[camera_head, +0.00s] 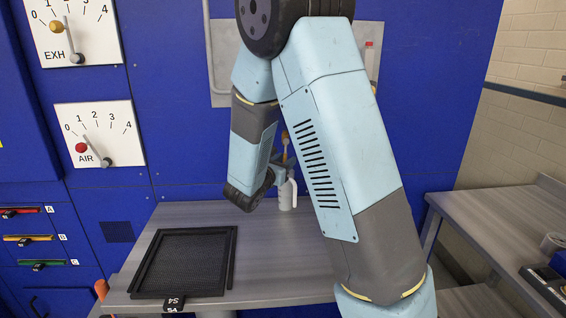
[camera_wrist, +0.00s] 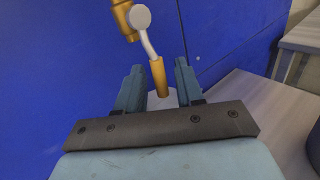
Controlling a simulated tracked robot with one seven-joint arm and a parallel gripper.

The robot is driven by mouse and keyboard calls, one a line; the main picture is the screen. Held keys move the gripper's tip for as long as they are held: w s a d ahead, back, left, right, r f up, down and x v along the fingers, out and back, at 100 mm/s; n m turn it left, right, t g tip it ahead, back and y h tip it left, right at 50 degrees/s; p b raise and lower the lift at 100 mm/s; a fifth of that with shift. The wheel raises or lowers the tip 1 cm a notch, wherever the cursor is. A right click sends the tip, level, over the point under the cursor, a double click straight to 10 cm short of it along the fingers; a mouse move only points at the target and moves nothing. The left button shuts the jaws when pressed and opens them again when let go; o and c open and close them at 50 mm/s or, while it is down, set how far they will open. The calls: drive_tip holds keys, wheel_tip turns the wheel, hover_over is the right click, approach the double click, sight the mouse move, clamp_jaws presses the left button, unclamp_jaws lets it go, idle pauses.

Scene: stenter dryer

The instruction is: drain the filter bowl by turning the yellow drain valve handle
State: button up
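The yellow drain valve handle (camera_wrist: 159,77) hangs from a brass valve body (camera_wrist: 128,20) with a grey hub and a bent grey lever, in front of the blue panel. In the wrist view my gripper (camera_wrist: 159,82) is open, with one finger on each side of the handle's yellow grip and a visible gap on both sides. In the head view the handle (camera_head: 285,147) shows small beside my arm, above a white bottle-like container (camera_head: 287,192). My gripper's fingers are mostly hidden there by my arm. The filter bowl cannot be clearly made out.
A grey bench (camera_head: 270,255) carries a black mesh filter frame (camera_head: 187,262) at the left. Gauges marked EXH (camera_head: 75,30) and AIR (camera_head: 100,135) are on the blue panel. A second bench (camera_head: 500,220) stands right.

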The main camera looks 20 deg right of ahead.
drive_tip(key=shift+c, duration=0.5)
clamp_jaws()
